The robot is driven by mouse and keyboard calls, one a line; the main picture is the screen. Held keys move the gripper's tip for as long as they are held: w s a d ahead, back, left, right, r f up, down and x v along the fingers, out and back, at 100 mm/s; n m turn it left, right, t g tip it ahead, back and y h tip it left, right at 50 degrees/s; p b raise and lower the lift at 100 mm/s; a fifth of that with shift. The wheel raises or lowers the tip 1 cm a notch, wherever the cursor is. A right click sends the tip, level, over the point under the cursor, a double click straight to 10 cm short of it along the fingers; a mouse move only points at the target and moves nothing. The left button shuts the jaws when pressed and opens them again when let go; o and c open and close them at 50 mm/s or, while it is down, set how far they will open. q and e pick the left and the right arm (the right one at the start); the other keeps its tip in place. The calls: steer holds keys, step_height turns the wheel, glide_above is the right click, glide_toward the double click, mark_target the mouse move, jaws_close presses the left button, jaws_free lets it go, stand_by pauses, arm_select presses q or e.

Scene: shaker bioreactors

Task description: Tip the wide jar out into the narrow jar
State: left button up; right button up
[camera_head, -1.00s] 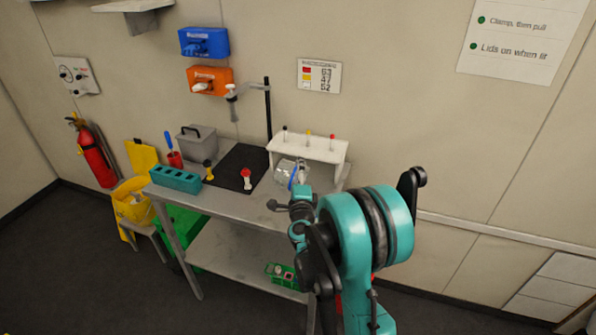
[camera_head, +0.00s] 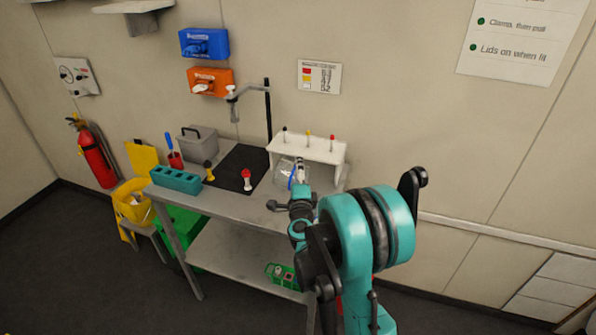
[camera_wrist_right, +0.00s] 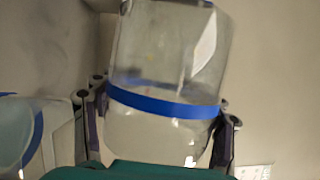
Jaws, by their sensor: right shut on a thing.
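A clear jar with a blue band (camera_wrist_right: 165,103) fills the middle of the right wrist view. My right gripper (camera_wrist_right: 158,125) is shut on it, one finger at each side around the band. A second clear vessel with a blue edge (camera_wrist_right: 14,135) is cut off at the left of that view; I cannot tell its full width. In the head view the clear glass (camera_head: 284,172) is small, over the right part of the bench, beside my right gripper (camera_head: 299,188). The wrist of my right arm hides part of it. I cannot make out any contents. My left gripper is out of view.
The steel bench (camera_head: 228,208) bears a white rack (camera_head: 312,151) behind the glass, a black mat (camera_head: 235,165), a teal block (camera_head: 175,180), a grey box (camera_head: 197,145) and a stand with a black post (camera_head: 267,110). The bench front between block and gripper is mostly clear.

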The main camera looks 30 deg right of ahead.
steer(key=shift+w+a+r+n+g+p, duration=0.2)
steer(key=shift+r+n+g+p, duration=0.1)
steer(key=shift+r+n+p, duration=0.3)
steer(key=shift+w+a+f+n+g+y+p, duration=0.15)
steer(key=shift+w+a+f+n+g+p, duration=0.15)
steer(key=shift+n, duration=0.55)
steer(key=shift+w+a+f+n+g+y+p, duration=0.15)
steer(key=shift+n+g, duration=0.25)
steer(key=shift+n, duration=0.45)
steer(key=shift+r, duration=0.1)
step_height(320, 180, up, 3)
steer(key=n+p, duration=0.1)
steer(key=p, duration=0.2)
steer(key=shift+w+r+g, duration=0.15)
steer(key=shift+r+g, duration=0.05)
steer(key=shift+g, duration=0.2)
steer(key=shift+a+r+n, duration=0.1)
steer(key=shift+n, duration=0.3)
